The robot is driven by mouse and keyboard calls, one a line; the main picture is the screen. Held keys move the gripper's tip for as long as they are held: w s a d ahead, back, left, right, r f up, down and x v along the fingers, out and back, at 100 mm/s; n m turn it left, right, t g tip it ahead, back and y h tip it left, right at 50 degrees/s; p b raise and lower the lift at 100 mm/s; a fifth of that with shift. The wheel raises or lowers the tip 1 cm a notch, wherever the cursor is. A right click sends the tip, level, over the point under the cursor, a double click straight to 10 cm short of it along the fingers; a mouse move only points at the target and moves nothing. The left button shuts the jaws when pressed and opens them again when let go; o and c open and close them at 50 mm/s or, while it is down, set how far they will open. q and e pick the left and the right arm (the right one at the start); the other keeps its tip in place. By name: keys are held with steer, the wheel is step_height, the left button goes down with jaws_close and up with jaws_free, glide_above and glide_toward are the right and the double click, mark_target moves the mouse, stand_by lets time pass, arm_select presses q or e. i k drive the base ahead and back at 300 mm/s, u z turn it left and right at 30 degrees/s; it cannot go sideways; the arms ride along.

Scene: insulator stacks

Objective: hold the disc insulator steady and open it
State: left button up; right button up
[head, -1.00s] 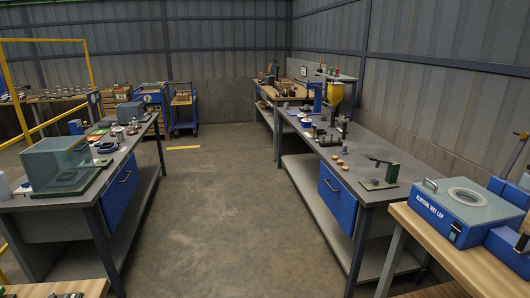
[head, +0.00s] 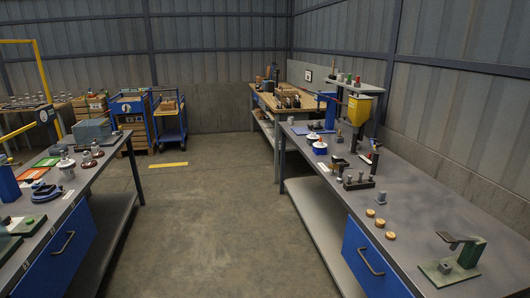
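Several small insulator-like pieces stand on the left bench (head: 92,180). One is a pale grey-white stacked piece (head: 66,166), and beside it stands a piece with a dark red-brown disc base (head: 88,160). On the right bench (head: 420,205), a white piece with a blue base (head: 320,147) stands near the far end. I cannot tell which of these is the disc insulator. Neither of my grippers is in view.
An open concrete aisle (head: 215,220) runs between the benches. A green-based lever tool (head: 466,256) stands on the right bench's near end. A yellow hopper (head: 359,109) stands farther back. Blue carts (head: 170,122) and a wooden-topped bench (head: 285,98) stand at the back.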

mark_target(319, 145)
steer(key=i, duration=1.65)
steer(key=z, duration=0.75)
